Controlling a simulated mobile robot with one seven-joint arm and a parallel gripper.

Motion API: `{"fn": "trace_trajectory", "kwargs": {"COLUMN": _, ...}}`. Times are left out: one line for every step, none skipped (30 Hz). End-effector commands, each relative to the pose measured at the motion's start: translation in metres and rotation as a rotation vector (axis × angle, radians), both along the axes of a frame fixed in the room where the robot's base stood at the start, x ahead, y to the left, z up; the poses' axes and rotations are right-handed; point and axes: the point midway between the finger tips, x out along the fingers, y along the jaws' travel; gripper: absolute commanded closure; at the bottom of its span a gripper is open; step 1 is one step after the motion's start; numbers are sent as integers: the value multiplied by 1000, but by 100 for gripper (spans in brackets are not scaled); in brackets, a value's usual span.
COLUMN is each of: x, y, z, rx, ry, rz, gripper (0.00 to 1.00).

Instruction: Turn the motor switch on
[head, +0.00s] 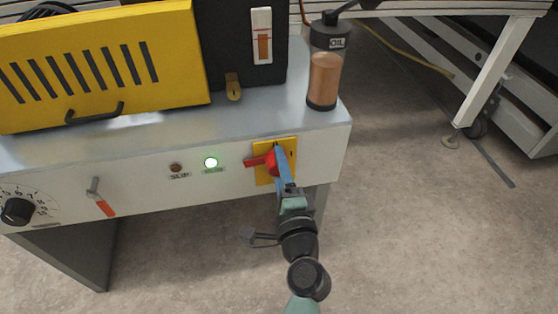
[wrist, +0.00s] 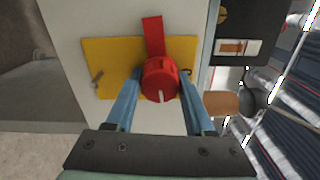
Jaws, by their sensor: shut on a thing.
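The motor switch is a red rotary knob with a red lever (head: 256,161) on a yellow plate (head: 290,148), at the right of the machine's white front panel. In the head view the lever points left. In the wrist view the red knob (wrist: 160,80) sits between my blue fingers, its lever pointing up the picture and a white mark on its near side. My gripper (head: 280,158) is shut on the knob, one finger on each side, as the wrist view (wrist: 158,88) shows. My fingers hide part of the knob in the head view.
A green lamp (head: 211,162) glows on the panel beside a dark reddish lamp (head: 176,167). A black dial (head: 17,211) and an orange-red-handled lever (head: 104,207) are at left. An oil can (head: 324,80) stands on the top right corner, near a yellow cover (head: 178,75).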

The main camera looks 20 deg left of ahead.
Motion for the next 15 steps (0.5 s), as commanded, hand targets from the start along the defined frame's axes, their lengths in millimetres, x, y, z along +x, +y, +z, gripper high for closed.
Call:
{"fn": "trace_trajectory", "kwargs": {"x": 0, "y": 0, "z": 0, "rx": 20, "ry": 16, "rz": 0, "gripper": 100}}
{"fn": "trace_trajectory", "kwargs": {"x": 0, "y": 0, "z": 0, "rx": 33, "ry": 24, "rz": -1, "gripper": 100}}
{"fn": "trace_trajectory", "kwargs": {"x": 0, "y": 0, "z": 0, "rx": 47, "ry": 33, "rz": -1, "gripper": 100}}
{"fn": "trace_trajectory", "kwargs": {"x": 0, "y": 0, "z": 0, "rx": 56, "ry": 39, "rz": -1, "gripper": 100}}
{"fn": "trace_trajectory", "kwargs": {"x": 0, "y": 0, "z": 0, "rx": 65, "ry": 45, "rz": -1, "gripper": 100}}
{"fn": "trace_trajectory", "kwargs": {"x": 0, "y": 0, "z": 0, "rx": 76, "ry": 52, "rz": -1, "gripper": 100}}
{"fn": "trace_trajectory", "kwargs": {"x": 0, "y": 0, "z": 0, "rx": 82, "ry": 57, "rz": -1, "gripper": 100}}
{"fn": "trace_trajectory", "kwargs": {"x": 0, "y": 0, "z": 0, "rx": 88, "ry": 61, "rz": -1, "gripper": 100}}
{"fn": "trace_trajectory", "kwargs": {"x": 0, "y": 0, "z": 0, "rx": 95, "ry": 65, "rz": -1, "gripper": 100}}
{"fn": "trace_trajectory", "kwargs": {"x": 0, "y": 0, "z": 0, "rx": 99, "ry": 68, "rz": -1, "gripper": 100}}
{"fn": "trace_trajectory", "kwargs": {"x": 0, "y": 0, "z": 0, "rx": 103, "ry": 71, "rz": -1, "gripper": 100}}
{"fn": "trace_trajectory", "kwargs": {"x": 0, "y": 0, "z": -1, "rx": 106, "ry": 73, "rz": -1, "gripper": 100}}
{"fn": "trace_trajectory", "kwargs": {"x": 0, "y": 0, "z": -1, "rx": 109, "ry": 75, "rz": -1, "gripper": 100}}
{"fn": "trace_trajectory", "kwargs": {"x": 0, "y": 0, "z": -1, "rx": 110, "ry": 76, "rz": -1, "gripper": 100}}
{"fn": "trace_trajectory", "kwargs": {"x": 0, "y": 0, "z": -1, "rx": 112, "ry": 77, "rz": -1, "gripper": 100}}
